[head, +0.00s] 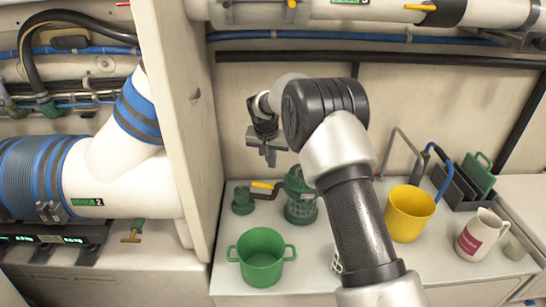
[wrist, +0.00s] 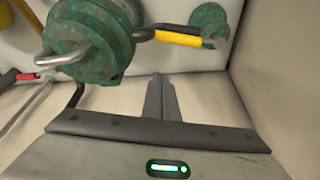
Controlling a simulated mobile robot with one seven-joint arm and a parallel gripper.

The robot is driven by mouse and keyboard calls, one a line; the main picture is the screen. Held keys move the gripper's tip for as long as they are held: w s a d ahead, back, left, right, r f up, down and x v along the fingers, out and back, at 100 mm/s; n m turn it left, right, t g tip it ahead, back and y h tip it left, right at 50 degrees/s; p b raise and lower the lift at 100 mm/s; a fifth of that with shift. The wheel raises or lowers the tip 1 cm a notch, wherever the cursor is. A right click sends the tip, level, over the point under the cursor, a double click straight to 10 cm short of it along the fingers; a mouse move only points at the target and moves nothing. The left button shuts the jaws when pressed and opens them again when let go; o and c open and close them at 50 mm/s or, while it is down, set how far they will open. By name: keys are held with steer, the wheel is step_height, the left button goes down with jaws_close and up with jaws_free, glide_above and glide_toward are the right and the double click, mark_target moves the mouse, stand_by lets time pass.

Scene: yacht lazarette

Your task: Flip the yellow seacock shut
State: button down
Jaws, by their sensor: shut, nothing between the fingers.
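The yellow seacock handle (head: 263,185) lies roughly level on the counter, between a small green fitting (head: 242,203) and a green strainer body (head: 300,205). In the wrist view the yellow handle (wrist: 178,39) shows at the top, next to dark pipework, with the green fitting (wrist: 208,22) to its right and the round green strainer (wrist: 92,40) to its left. My gripper (head: 270,157) is above and behind the handle, pointing down and apart from it. In the wrist view its two fingers (wrist: 162,97) are together and empty.
A green two-handled pot (head: 261,262) stands in front of the fittings. A yellow bucket (head: 409,213), a white mug (head: 481,236) and a dark rack (head: 456,185) stand to the right. An upright partition (head: 176,120) is close on the left. Blue and white pipes run above.

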steer(key=f, duration=0.1)
steer(key=s+f, duration=0.1)
steer(key=f, duration=0.1)
steer(key=s+f, duration=0.1)
steer(key=shift+a+f, duration=0.25)
steer(key=shift+f, duration=0.15)
steer(key=shift+s, duration=0.15)
steer(key=shift+a+b, duration=0.1)
steer(key=shift+b, duration=0.3)
